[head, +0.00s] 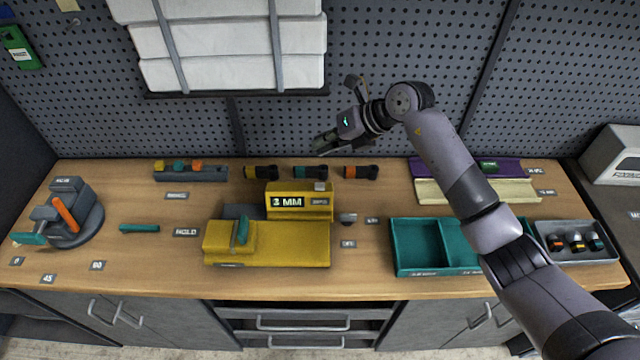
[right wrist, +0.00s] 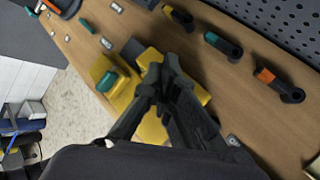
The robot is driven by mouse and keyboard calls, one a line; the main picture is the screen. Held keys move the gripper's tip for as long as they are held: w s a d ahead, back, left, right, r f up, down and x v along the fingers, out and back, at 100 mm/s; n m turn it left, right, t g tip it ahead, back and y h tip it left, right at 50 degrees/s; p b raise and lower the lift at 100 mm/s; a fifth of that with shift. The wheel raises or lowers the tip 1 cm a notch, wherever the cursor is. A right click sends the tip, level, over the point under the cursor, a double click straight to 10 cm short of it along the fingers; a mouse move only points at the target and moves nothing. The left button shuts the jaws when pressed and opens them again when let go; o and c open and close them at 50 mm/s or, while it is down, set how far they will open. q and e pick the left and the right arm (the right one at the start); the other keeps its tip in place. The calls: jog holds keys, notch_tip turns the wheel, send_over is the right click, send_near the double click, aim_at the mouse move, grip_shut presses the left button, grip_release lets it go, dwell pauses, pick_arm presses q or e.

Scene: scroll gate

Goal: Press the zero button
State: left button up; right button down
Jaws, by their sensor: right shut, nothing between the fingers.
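A yellow gauge (head: 270,254) with a raised display block reading 3 MM (head: 287,202) stands mid-bench. A small label (head: 320,201), too small to read surely, sits right of the display, with a small pale button (head: 320,187) above it. A teal part (head: 242,231) stands on the gauge's left block. My right gripper (head: 325,143) is shut and empty, raised above and behind the display block, apart from it. In the right wrist view its shut fingers (right wrist: 165,78) cover part of the yellow gauge (right wrist: 110,78), and the button is hidden. My left gripper is not in view.
Yellow, teal and orange-banded black tools (head: 310,172) lie behind the gauge. A teal divided tray (head: 415,245) is at right, with a grey tray (head: 580,250) beyond. A rotary fixture (head: 75,220) is at left. Bare wood (head: 150,265) lies left of the gauge.

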aim_at(322, 183)
notch_tip(322, 183, down, 9)
jog(key=b, duration=0.6)
jog(key=shift+r, duration=0.1)
dwell(1.4)
jog(key=shift+f, duration=0.4)
jog(key=shift+f+b, duration=0.6)
jog(key=shift+b, duration=0.1)
dwell(0.4)
dwell(0.3)
jog(key=shift+r+p, duration=0.65)
jog(key=shift+r, duration=0.35)
jog(key=shift+r+p, duration=1.6)
jog(key=shift+r, duration=0.9)
